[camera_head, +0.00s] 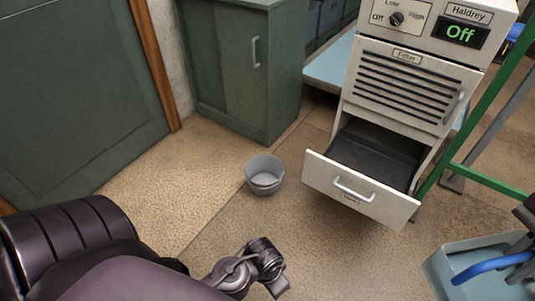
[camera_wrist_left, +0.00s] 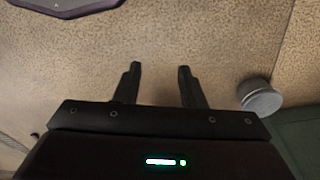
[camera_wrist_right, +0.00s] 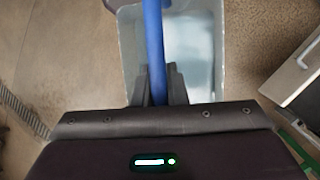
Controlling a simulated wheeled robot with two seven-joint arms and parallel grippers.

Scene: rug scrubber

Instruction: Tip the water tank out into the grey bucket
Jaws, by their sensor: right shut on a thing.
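The water tank (camera_head: 448,262) is a pale grey-blue open box with a blue handle (camera_head: 490,266), at the lower right of the head view. In the right wrist view my right gripper (camera_wrist_right: 160,85) is shut on the blue handle (camera_wrist_right: 152,30), and the tank (camera_wrist_right: 195,50) lies beneath it. A pale glossy surface shows inside; I cannot be sure it is water. The grey bucket (camera_head: 264,177) stands upright on the floor, well left of the tank. It also shows in the left wrist view (camera_wrist_left: 262,100). My left gripper (camera_wrist_left: 159,72) is open and empty.
The white Haldrey machine (camera_head: 408,85) reads Off, and its lower drawer (camera_head: 360,190) is pulled out and empty, between bucket and tank. Green frame bars (camera_head: 490,180) stand at right. A green cabinet (camera_head: 230,75) stands behind the bucket. Floor around the bucket is clear.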

